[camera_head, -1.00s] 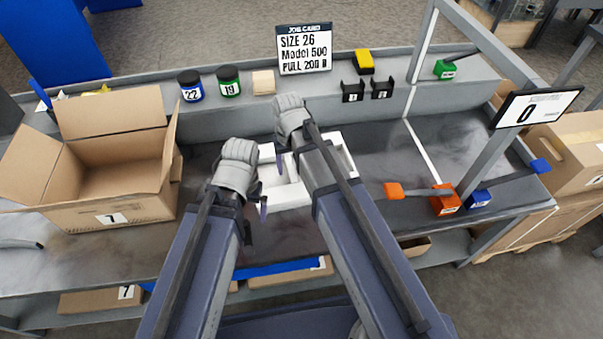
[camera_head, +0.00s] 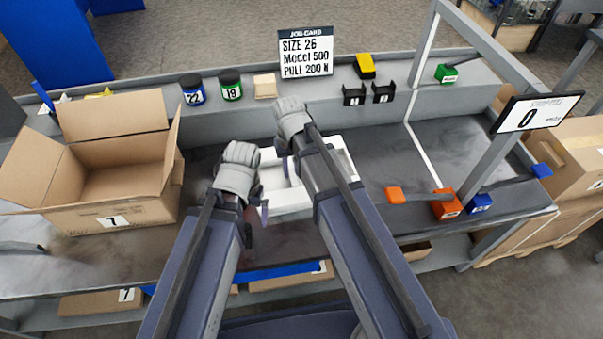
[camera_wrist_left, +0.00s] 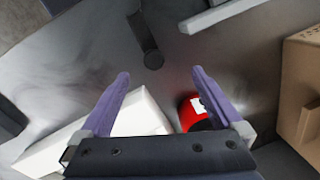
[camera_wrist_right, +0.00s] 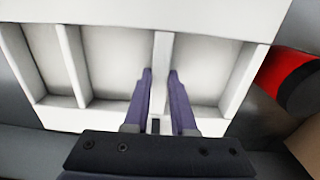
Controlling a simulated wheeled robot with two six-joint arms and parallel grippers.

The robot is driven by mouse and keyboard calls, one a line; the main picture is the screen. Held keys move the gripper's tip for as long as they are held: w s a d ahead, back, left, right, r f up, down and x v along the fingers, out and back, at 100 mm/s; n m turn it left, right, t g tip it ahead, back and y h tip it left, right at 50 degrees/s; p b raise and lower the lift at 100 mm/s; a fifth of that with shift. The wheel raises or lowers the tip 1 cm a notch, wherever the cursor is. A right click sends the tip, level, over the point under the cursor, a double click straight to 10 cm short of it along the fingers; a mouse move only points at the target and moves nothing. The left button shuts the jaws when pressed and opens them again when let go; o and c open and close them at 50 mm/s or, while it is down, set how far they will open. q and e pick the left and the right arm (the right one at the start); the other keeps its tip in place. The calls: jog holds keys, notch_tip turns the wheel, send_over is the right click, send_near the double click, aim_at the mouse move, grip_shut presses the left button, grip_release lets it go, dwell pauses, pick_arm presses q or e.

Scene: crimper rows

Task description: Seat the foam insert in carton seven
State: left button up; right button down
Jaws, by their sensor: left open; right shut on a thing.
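The white foam insert (camera_head: 290,203) lies on the grey bench in the middle, partly hidden by my arms. In the right wrist view its open pockets and thin dividers (camera_wrist_right: 200,20) show. My right gripper (camera_wrist_right: 160,75) is shut on one divider of the foam insert. My left gripper (camera_wrist_left: 160,78) is open and empty beside the insert's left end; a white block, likely the insert, shows below its left finger. Carton seven (camera_head: 75,219), an open brown box with flaps up and a "7" label, stands to the left on the bench. Its visible inside looks empty.
A red jar (camera_wrist_left: 187,112) stands close by the left gripper's right finger. Jars 22 (camera_head: 192,92) and 19 (camera_head: 231,88) stand on the back ledge. An orange-handled tool (camera_head: 445,207) lies to the right.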

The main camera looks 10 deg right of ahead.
aim_at(292, 172)
jog(key=shift+r, duration=0.1)
pick_arm(q)
notch_tip(292, 172, up, 10)
jog(key=p, duration=1)
pick_arm(e)
notch_tip(292, 172, up, 10)
pick_arm(q)
jog(key=shift+c, duration=0.2)
